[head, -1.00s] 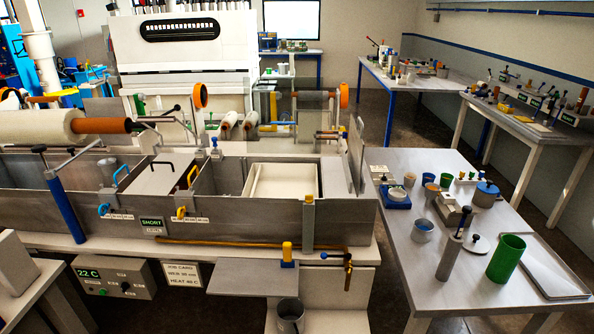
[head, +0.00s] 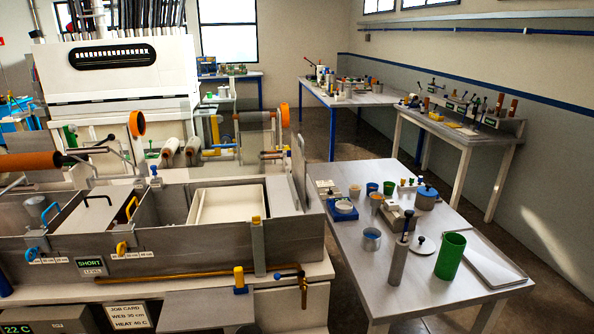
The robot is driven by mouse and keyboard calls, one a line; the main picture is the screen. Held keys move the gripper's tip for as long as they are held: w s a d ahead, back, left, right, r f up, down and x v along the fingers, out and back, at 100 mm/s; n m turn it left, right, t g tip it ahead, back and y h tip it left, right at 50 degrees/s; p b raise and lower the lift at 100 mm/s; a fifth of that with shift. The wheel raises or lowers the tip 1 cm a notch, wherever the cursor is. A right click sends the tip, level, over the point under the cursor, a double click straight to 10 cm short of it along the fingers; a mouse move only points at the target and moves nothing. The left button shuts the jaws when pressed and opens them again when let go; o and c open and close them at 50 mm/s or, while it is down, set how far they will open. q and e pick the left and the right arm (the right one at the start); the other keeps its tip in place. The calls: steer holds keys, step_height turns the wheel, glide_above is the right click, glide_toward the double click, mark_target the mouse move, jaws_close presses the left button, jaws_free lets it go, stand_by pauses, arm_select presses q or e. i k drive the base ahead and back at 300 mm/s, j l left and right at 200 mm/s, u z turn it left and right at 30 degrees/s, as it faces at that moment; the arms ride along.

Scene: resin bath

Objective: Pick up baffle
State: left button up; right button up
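No single thing in the head view is clearly labelled as the baffle. The long grey resin bath (head: 200,240) at the left holds grey plates with handles: a blue handle (head: 50,213), a black handle (head: 97,198) on a flat plate (head: 98,217), and a yellow handle (head: 132,207). A thin upright grey plate (head: 300,172) stands at the bath's right end. I cannot tell which of these plates is the baffle. Neither of my grippers is in view.
A white tray (head: 193,208) sits in the bath's right part. A grey table (head: 400,290) to the right holds a green cup (head: 450,256), a grey cylinder (head: 399,262) and several small containers. Floor shows between this table and the back benches.

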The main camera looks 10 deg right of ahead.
mark_target(298, 161)
steer(key=u, duration=1.45)
steer(key=i+l+z, duration=0.1)
steer(key=i+z, duration=0.55)
steer(key=k+z, duration=0.1)
steer(key=z, duration=1.25)
